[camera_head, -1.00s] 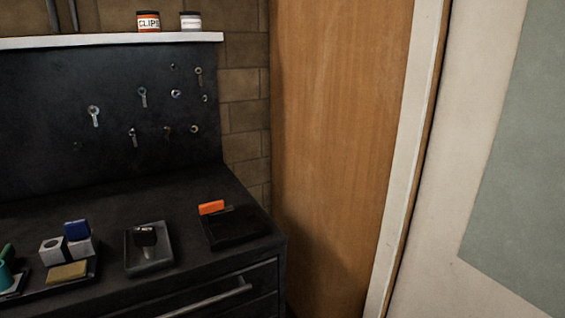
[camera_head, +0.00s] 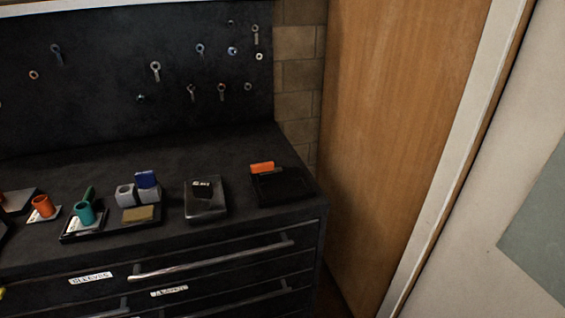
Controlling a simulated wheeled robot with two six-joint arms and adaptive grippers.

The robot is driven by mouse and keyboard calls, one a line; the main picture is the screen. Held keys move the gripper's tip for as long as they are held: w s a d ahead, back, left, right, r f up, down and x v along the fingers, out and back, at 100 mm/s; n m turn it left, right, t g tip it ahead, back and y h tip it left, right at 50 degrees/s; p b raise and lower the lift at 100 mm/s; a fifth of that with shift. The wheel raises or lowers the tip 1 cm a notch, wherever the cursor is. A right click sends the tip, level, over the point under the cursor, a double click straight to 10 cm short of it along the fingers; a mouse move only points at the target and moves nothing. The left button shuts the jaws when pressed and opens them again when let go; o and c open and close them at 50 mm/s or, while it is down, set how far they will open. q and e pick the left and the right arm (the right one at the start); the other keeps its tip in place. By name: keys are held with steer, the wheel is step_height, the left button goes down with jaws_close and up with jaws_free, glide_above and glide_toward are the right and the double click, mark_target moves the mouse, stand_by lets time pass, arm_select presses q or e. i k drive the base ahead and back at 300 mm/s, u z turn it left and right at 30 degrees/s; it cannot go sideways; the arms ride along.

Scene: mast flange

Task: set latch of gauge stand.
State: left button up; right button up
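I cannot tell for sure which item is the gauge stand. A dark block with an orange tab (camera_head: 262,168) standing at its back edge sits at the right end of the black bench top; this black base (camera_head: 285,187) may be the stand, and the tab may be its latch. To its left is a grey tray (camera_head: 206,210) holding a dark piece with a small white label (camera_head: 202,184). Neither of my grippers shows in the head view.
An orange cup (camera_head: 43,207) stands further left. Drawers with long handles (camera_head: 211,262) are below. A wooden door (camera_head: 400,130) is at right.

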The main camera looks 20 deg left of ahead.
mark_target(90, 193)
steer(key=u, duration=4)
steer(key=i, duration=1.4)
steer(key=z, duration=3.25)
